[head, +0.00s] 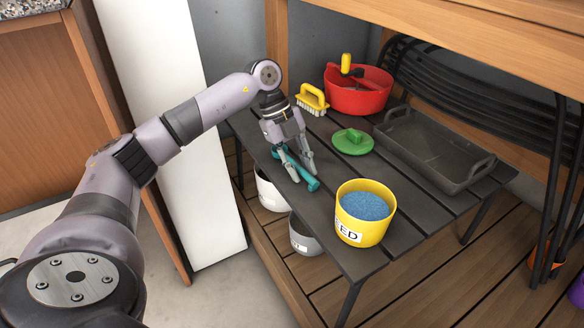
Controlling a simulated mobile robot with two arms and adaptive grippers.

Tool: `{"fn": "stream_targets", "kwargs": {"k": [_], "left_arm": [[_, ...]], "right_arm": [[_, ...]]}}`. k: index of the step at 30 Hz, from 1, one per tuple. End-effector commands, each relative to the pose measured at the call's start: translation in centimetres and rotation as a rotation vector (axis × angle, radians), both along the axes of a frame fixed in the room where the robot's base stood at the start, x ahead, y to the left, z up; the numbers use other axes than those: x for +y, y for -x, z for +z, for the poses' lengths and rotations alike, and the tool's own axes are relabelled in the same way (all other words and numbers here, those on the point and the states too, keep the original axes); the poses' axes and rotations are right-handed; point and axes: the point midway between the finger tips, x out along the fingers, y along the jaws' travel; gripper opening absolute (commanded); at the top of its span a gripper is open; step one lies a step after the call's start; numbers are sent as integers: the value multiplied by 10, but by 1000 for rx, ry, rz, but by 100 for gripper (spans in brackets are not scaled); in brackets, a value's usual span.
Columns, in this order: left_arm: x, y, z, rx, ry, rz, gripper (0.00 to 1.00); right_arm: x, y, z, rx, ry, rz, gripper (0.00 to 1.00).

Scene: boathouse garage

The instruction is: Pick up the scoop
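A teal, long-handled tool (312,184), which seems to be the scoop, lies on the dark slatted table (404,232) near its left edge. My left gripper (302,172) points down over it, with its fingers apart around the teal handle. I cannot tell whether the fingers touch it. The gripper hides part of the tool, so its full shape is unclear. My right gripper is not in view.
A yellow bucket of blue grains (350,228) stands close in front. Around the table are a green lid (352,142), yellow brush (312,99), red tub (352,98) with a yellow-handled tool (346,64), and black tray (432,150). A wooden beam runs above.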

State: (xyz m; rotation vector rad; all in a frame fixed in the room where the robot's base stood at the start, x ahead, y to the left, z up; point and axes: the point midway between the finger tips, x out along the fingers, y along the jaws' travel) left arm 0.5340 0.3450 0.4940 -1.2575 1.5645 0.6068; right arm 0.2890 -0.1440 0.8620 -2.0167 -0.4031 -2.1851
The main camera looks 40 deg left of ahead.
Motion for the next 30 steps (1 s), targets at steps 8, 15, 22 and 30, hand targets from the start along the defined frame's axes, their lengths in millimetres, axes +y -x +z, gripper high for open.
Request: {"fn": "stream_targets", "kwargs": {"k": [8,15,22,30], "left_arm": [[0,0,1,0,0,0,18],[0,0,1,0,-1,0,2],[0,0,1,-1,-1,1,0],[0,0,4,-1,-1,1,0]], "right_arm": [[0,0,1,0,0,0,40],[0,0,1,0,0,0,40],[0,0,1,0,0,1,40],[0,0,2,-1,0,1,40]]}}
